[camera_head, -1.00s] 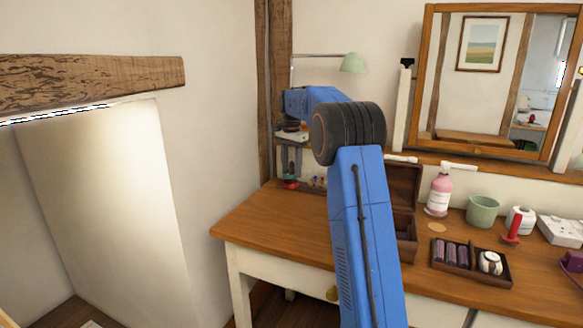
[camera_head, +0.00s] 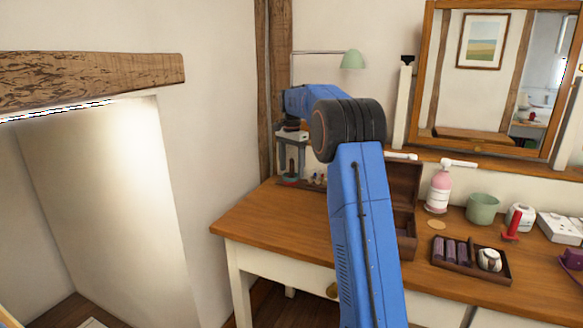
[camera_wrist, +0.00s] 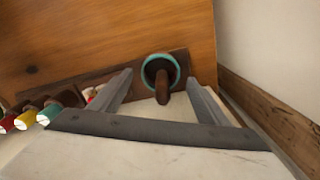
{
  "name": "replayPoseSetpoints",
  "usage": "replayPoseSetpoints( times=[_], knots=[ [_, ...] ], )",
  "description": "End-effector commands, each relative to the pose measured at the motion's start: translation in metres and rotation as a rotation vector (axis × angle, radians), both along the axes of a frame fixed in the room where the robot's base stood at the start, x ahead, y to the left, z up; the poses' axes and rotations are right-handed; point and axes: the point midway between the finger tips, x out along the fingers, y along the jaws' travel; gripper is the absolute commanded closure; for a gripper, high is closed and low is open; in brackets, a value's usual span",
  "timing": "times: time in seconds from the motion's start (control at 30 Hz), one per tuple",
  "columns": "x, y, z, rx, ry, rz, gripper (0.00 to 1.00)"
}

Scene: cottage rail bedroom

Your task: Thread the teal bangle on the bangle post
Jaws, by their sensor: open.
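In the wrist view, the teal bangle (camera_wrist: 176,67) is a ring around the lower part of the dark brown bangle post (camera_wrist: 163,91). It appears to lie low, at the post's foot. The post stands on a dark wooden strip at the table's edge, and its shaft rises toward the camera. My gripper (camera_wrist: 158,75) is open, one finger on each side of the post, and holds nothing. In the head view, my gripper (camera_head: 291,172) is over the desk's far left corner; the bangle is too small to make out there.
Several small bottles with red, yellow and teal parts (camera_wrist: 28,118) lie left of my gripper. On the desk (camera_head: 265,225) are an open wooden box (camera_head: 405,185), a pink bottle (camera_head: 439,190), a green cup (camera_head: 482,209) and a dark tray (camera_head: 470,272). A wall is close on the left.

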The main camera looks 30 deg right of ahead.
Motion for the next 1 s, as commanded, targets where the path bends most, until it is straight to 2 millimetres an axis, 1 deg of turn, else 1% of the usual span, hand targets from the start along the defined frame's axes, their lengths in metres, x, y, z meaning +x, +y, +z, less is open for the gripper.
replayPoseSetpoints(
  times=[0.13,0.27,0.8,0.9,1.0],
  knots=[
    [0.000,0.000,0.005,-0.001,-0.001,0.000,0.31],
    [0.001,0.000,0.019,0.000,-0.002,0.000,0.31],
    [0.001,-0.001,0.124,-0.001,-0.003,0.000,0.31],
    [0.001,0.000,0.142,0.000,-0.002,0.000,0.31],
    [0.001,-0.001,0.155,-0.001,-0.001,0.000,0.31]
  ],
)
